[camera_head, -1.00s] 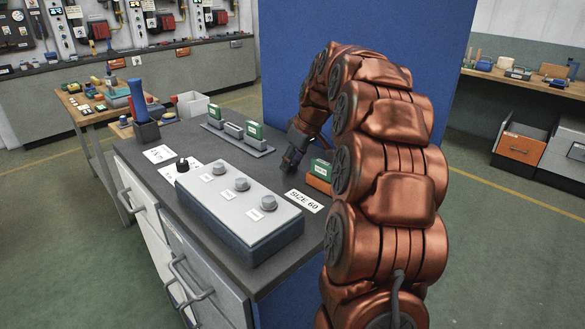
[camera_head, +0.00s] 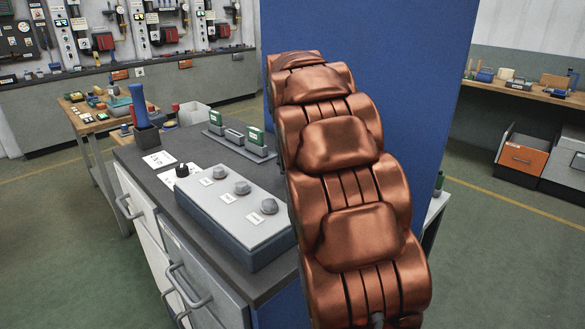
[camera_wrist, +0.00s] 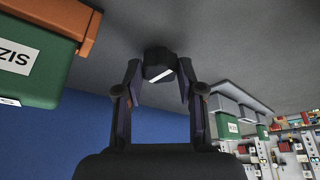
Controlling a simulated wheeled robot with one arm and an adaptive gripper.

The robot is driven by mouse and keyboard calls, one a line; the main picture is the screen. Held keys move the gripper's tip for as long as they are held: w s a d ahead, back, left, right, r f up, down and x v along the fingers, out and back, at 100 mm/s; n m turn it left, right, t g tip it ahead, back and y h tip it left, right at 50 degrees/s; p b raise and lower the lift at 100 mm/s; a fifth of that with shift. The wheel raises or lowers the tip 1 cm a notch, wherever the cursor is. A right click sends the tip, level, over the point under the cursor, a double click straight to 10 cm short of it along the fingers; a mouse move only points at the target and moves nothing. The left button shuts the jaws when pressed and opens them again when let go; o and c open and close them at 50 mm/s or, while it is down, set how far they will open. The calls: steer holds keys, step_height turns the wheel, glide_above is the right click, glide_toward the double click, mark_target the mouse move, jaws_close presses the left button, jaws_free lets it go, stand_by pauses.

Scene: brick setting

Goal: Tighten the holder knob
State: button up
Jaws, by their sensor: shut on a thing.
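In the wrist view a dark round knob (camera_wrist: 159,65) with a white line on its face sits at a grey surface. The two fingers of my gripper (camera_wrist: 158,80) are on either side of the knob and shut on it. To the left is an orange holder (camera_wrist: 88,30) with a green block (camera_wrist: 40,55) bearing a white label, partly cut off by the frame. In the head view my arm hides the gripper, the knob and the orange holder.
On the bench (camera_head: 140,155), a grey control box (camera_head: 235,205) has several knobs. Behind it a grey rack (camera_head: 240,144) holds green blocks, also in the wrist view (camera_wrist: 230,105). A blue-handled tool (camera_head: 138,100) stands in a dark holder. A blue panel (camera_head: 370,60) rises behind my arm.

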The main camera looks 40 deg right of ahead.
steer(key=shift+w+m+g+h, duration=0.1)
steer(key=shift+m+g+h, duration=0.25)
steer(key=shift+m, duration=0.8)
steer(key=shift+m+g+h, duration=0.25)
steer(key=shift+m+g, duration=0.1)
steer(key=shift+m, duration=0.8)
steer(key=o, duration=1.1)
steer(key=shift+o, duration=0.2)
steer(key=v, duration=1.2)
